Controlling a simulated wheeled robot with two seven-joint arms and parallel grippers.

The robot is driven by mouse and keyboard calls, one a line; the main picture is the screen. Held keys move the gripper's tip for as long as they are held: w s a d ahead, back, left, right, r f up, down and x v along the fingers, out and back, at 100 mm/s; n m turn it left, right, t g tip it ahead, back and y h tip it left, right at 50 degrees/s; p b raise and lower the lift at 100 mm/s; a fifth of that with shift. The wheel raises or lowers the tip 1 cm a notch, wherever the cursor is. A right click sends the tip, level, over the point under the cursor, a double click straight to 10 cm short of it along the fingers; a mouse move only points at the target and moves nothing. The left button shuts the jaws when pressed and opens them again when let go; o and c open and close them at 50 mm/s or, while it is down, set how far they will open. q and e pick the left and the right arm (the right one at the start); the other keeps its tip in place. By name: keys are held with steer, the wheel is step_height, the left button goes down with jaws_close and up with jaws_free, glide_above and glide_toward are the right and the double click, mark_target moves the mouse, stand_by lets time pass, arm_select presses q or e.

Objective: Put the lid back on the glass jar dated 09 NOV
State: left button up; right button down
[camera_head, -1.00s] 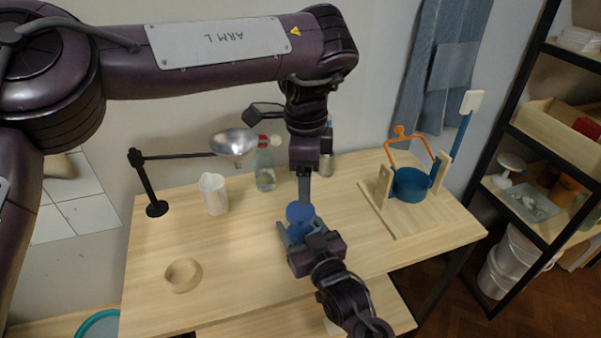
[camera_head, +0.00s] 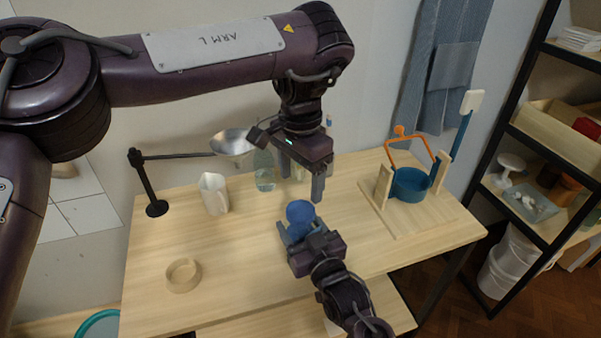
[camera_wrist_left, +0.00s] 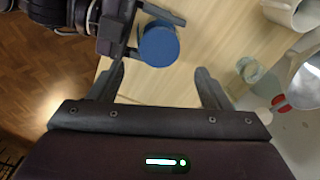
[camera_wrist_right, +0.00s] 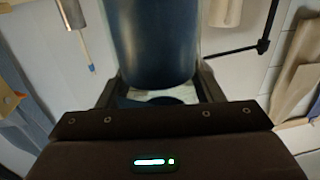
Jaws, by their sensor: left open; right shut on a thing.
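The right wrist view shows a dark blue cylinder (camera_wrist_right: 157,40) between the fingers. No date can be read, and how the top sits on the rim cannot be told. My left gripper (camera_head: 302,178) is open and empty, above and slightly behind the jar; its fingers also show in the left wrist view (camera_wrist_left: 160,82).
A glass bottle (camera_head: 264,175), a white pitcher (camera_head: 214,194) and a metal funnel on a stand (camera_head: 232,142) are behind left. A wooden ring (camera_head: 183,275) lies front left. A blue pot (camera_head: 411,184) in a wooden frame stands right. The table's front left is mostly clear.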

mark_target(301, 210)
arm_select(q)
step_height(301, 210, down, 7)
steer(key=shift+f, duration=0.2)
stand_by(0.3)
steer(key=c, duration=1)
steer(key=m, duration=1.2)
steer(key=shift+m, duration=0.3)
steer(key=m, duration=1)
steer(key=shift+m, duration=0.4)
steer(key=m, duration=0.4)
steer(key=o, duration=1.2)
steer(key=shift+c, duration=0.2)
